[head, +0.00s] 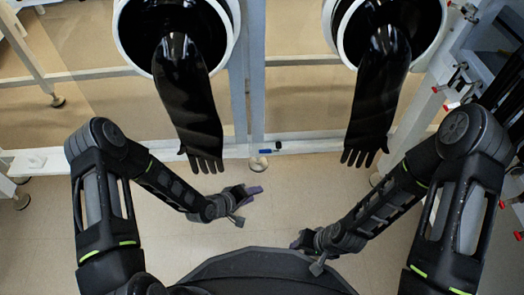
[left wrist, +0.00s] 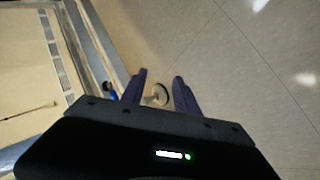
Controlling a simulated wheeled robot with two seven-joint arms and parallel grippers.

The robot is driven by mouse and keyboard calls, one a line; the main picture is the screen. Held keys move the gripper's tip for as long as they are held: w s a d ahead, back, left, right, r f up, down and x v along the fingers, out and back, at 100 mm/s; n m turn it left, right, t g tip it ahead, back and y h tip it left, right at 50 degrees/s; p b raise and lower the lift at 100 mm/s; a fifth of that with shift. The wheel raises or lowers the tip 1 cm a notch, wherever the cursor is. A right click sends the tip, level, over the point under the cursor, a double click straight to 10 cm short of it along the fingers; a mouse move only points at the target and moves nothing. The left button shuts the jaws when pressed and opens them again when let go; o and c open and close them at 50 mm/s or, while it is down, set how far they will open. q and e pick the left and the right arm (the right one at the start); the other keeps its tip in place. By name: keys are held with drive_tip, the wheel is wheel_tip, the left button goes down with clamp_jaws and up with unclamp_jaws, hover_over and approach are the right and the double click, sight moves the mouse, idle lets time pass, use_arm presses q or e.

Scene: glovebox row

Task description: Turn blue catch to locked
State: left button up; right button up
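The blue catch (head: 266,152) is a small blue piece on the white lower rail of the glovebox frame, at the middle of the head view. It also shows in the left wrist view (left wrist: 110,91), just left of the fingers, partly hidden by my gripper body. Whether it stands locked is too small to tell. My left gripper (head: 250,191) is below and slightly left of the catch in the head view, apart from it.
Two black gloves (head: 190,105) (head: 375,100) hang from round white ports, either side of the catch. A round levelling foot (head: 258,163) stands beneath the rail. A white frame with red-tipped parts (head: 440,89) is at the right. The floor below the rail is clear.

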sight(269, 151)
use_arm(q)
drive_tip(key=w+a+r+n+t+h, duration=0.3)
drive_tip(key=w+n+t, duration=0.2)
drive_tip(key=w, duration=0.4)
drive_tip(key=shift+t+p, duration=0.3)
drive_tip(key=shift+p, duration=0.05)
drive_tip(key=shift+w, duration=0.1)
drive_tip(key=r+b+x, duration=0.1)
drive_tip(key=b+x, duration=0.2)
drive_tip(key=x, duration=0.4)
drive_tip(key=shift+w+d+f, duration=0.15)
drive_tip(key=shift+w+f, duration=0.15)
drive_tip(key=shift+f, duration=0.15)
drive_tip(key=shift+c, duration=0.5)
clamp_jaws()
